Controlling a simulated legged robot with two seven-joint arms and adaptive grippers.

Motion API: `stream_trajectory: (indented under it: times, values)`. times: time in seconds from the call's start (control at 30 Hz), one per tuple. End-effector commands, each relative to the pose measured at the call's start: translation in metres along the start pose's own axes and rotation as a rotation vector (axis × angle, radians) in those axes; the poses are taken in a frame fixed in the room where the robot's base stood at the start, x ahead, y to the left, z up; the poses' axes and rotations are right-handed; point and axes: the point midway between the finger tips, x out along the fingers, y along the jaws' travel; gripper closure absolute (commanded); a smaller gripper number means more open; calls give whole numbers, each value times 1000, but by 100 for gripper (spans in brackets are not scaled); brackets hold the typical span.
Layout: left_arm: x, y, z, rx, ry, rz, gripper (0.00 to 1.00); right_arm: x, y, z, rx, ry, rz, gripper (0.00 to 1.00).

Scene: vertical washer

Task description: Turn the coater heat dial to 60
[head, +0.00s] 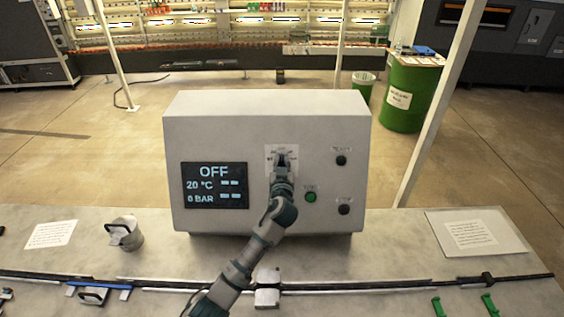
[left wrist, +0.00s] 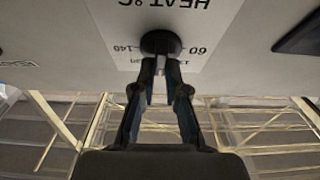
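The heat dial (left wrist: 161,43) is a round black knob on a white label (left wrist: 205,25) that reads upside down "HEAT °C", with 60 and 140 legible beside the knob. In the head view, the white dial label (head: 270,152) is on the grey panel's front, and my left gripper (head: 282,166) hides most of the dial. In the left wrist view, my left gripper's fingertips (left wrist: 160,64) are at the knob, close together with a narrow gap between them. I cannot tell whether they grip it. The display (head: 215,186) reads OFF, 20 °C, 0 BAR. My right gripper is not in view.
The grey control box (head: 230,110) stands on a grey table (head: 390,270). Black knobs (head: 341,160) and a green button (head: 310,196) lie right of the dial. A metal cup (head: 128,235) stands left, and a paper sheet (head: 470,232) lies right.

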Motion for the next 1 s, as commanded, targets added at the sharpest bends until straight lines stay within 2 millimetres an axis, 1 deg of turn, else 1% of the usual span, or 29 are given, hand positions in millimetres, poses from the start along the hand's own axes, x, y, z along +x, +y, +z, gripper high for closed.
stream_trajectory:
  times: [0.27,0.43,0.57,0.8,0.9,1.0]
  values:
    - [0,2,1,-5,0,2,100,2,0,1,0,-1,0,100]
    - [0,2,3,-39,-1,-13,100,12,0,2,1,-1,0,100]
    - [-1,2,5,-95,0,-39,100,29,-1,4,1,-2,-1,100]
    - [-1,2,8,-264,-2,-122,100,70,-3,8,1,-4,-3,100]
    - [-1,1,7,-348,-2,-165,100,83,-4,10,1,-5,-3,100]
    - [-1,0,6,-430,-2,-209,100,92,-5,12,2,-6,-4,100]
